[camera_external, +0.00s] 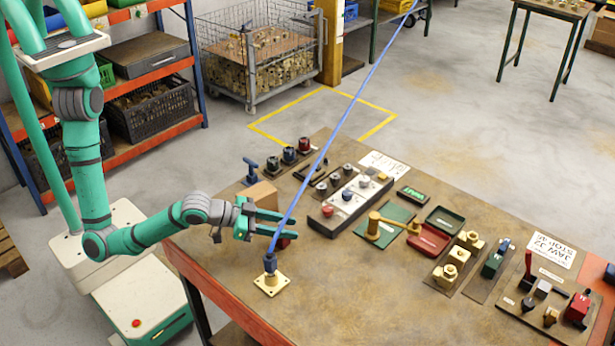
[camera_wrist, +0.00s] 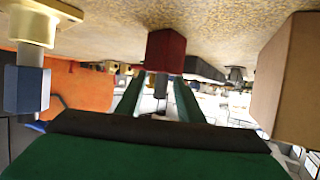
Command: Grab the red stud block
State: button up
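A dark red block (camera_external: 284,242) sits on the near left part of the table, partly hidden behind my gripper. In the wrist view the red block (camera_wrist: 166,50) is centred just ahead of my fingers, against the tabletop, which appears at the top of the picture. A small dark grey piece that may be its stud shows below it there. My gripper (camera_external: 284,225) is low over the table, fingers level and spread apart. In the wrist view my gripper (camera_wrist: 159,92) has its two green fingertips at either side of the line to the block. I cannot tell whether they touch it.
A blue pole (camera_external: 325,140) rises on a brass base (camera_external: 272,284) close beside my gripper. A cardboard box (camera_external: 259,195) stands on the other side. The table's near middle is clear.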

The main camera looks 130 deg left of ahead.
jog(key=shift+x, duration=1.3)
grip_shut()
jog(key=shift+r, duration=0.1)
jog(key=shift+r, duration=0.1)
